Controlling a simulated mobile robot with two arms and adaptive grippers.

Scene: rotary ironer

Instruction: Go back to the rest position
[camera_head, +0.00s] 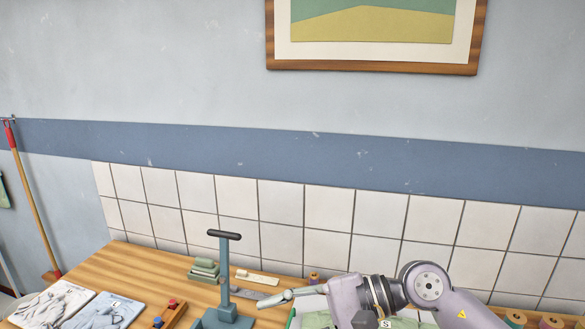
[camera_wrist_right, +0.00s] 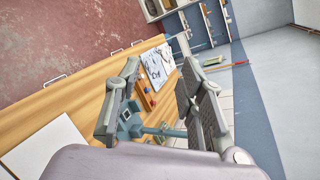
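My right gripper (camera_head: 272,301) reaches in from the lower right in the head view, side-on, its fingers pointing left above the wooden bench (camera_head: 130,259). In the right wrist view my right gripper (camera_wrist_right: 158,76) shows two fingers spread well apart, with nothing held between them. A teal stand with a dark-handled upright (camera_head: 225,270) is on the bench, left of the gripper in the head view. It also shows behind the fingers in the wrist view (camera_wrist_right: 128,122). My left gripper is in neither view.
Printed cloths or sheets (camera_head: 47,303), a small wooden rack with red-topped pieces (camera_head: 168,314) and stacked green blocks (camera_head: 204,269) lie on the bench. Thread spools (camera_head: 551,321) stand at right. A tiled wall (camera_head: 280,220) rises behind. A broom (camera_head: 33,205) leans at left.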

